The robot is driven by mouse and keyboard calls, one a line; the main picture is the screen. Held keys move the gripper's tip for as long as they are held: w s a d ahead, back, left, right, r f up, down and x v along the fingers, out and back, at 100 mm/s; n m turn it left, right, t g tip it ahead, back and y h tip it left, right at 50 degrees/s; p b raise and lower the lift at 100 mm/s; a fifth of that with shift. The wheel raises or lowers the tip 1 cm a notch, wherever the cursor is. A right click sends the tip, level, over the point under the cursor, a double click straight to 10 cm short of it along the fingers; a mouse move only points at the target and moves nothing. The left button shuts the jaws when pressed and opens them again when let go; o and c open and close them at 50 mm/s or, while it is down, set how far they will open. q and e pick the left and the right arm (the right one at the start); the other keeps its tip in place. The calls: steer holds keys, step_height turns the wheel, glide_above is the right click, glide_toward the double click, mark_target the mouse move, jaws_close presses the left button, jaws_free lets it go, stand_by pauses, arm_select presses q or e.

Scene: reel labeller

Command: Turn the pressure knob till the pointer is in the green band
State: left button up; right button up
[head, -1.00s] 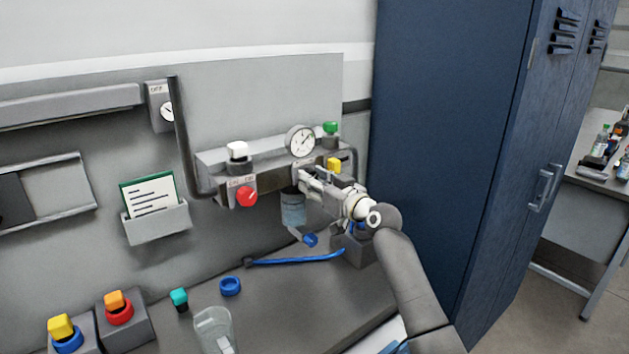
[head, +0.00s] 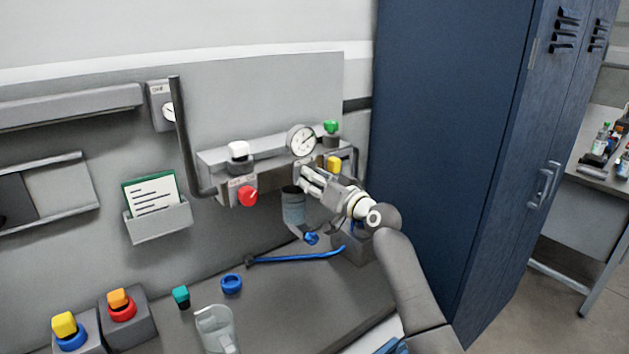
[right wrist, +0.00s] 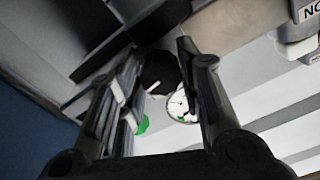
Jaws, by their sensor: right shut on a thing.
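The pressure gauge (head: 301,140) is a round white dial on top of the grey wall unit. Its thin dark needle is too small in the head view for an exact reading. The right wrist view shows part of the dial (right wrist: 179,104) with a green patch at its edge; I cannot tell whether the pointer is in the green. My right gripper (head: 305,178) is at the unit's front, just below the gauge. In the right wrist view, its fingers (right wrist: 160,95) are around the dark round knob (right wrist: 158,70). The fingers hide the knob in the head view. My left gripper is out of view.
A red knob (head: 247,196) and white-capped part (head: 238,151) are left of the gauge. Yellow (head: 334,164) and green (head: 331,127) caps are close on the right. A clear bowl (head: 293,208) hangs below. A blue locker (head: 455,130) stands right of my arm.

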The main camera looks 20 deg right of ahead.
steer(key=shift+f, duration=0.1)
steer(key=o, duration=1)
steer(key=shift+o, duration=0.2)
steer(key=shift+s+d, duration=0.1)
steer(key=v, duration=1.2)
